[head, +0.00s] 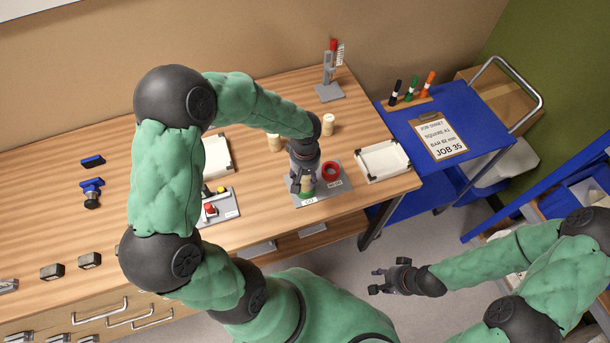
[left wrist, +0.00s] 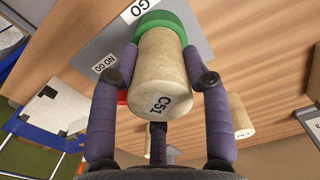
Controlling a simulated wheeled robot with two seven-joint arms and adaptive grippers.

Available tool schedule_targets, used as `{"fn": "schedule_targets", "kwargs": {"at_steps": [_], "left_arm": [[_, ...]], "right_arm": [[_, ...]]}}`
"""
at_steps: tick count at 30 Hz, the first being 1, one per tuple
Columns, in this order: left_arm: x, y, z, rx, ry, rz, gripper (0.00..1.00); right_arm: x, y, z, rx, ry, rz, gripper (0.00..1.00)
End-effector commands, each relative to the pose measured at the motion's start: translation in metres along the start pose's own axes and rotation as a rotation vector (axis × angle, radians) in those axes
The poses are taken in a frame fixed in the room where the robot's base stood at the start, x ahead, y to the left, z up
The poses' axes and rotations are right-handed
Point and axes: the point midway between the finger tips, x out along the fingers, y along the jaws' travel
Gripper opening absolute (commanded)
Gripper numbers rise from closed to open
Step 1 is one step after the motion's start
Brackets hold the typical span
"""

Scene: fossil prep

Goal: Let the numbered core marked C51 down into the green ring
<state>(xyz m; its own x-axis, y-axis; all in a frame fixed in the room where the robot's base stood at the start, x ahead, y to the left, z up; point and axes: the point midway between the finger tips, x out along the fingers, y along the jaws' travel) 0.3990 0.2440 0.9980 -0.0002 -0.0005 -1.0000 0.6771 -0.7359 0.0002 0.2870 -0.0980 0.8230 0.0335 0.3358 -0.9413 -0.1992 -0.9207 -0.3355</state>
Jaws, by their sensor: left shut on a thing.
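The core marked C51 (left wrist: 158,78) is a pale beige cylinder with its label on the end facing the camera. My left gripper (left wrist: 160,65) is shut on it, one finger on each side. In the head view my left gripper (head: 303,172) points down over the grey gauge plate (head: 342,189). The green ring (left wrist: 168,22) is at the far end of the core, beside the GO label; it also shows below the gripper in the head view (head: 306,194). Whether the core has entered the ring is hidden. My right gripper (head: 384,279) is open and empty, off the table's front edge.
A red ring (head: 331,170) stands by the NO GO label on the same plate. Two other cores (head: 328,124) (head: 274,142) stand behind. White trays (head: 383,160) (head: 217,156) flank the plate. A button box (head: 213,207) sits left. A blue trolley (head: 465,128) stands right.

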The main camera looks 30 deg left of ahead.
Motion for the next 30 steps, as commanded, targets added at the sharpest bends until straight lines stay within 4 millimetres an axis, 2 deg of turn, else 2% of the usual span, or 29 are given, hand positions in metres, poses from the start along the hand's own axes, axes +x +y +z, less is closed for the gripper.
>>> {"fn": "schedule_targets", "kwargs": {"at_steps": [8, 24, 30], "left_arm": [[-0.002, 0.0, -0.001, 0.0, 0.001, 0.001, 0.0], [-0.028, 0.0, 0.0, -0.001, 0.001, 0.001, 0.0], [-0.03, 0.0, 0.0, 0.0, 0.001, 0.001, 0.0]], "right_arm": [[-0.001, 0.0, 0.0, 0.0, 0.0, 0.0, 0.4], [-0.017, -0.006, 0.001, 0.0, 0.0, 0.0, 0.4], [-0.018, -0.006, 0.001, 0.0, 0.0, 0.0, 0.4]]}}
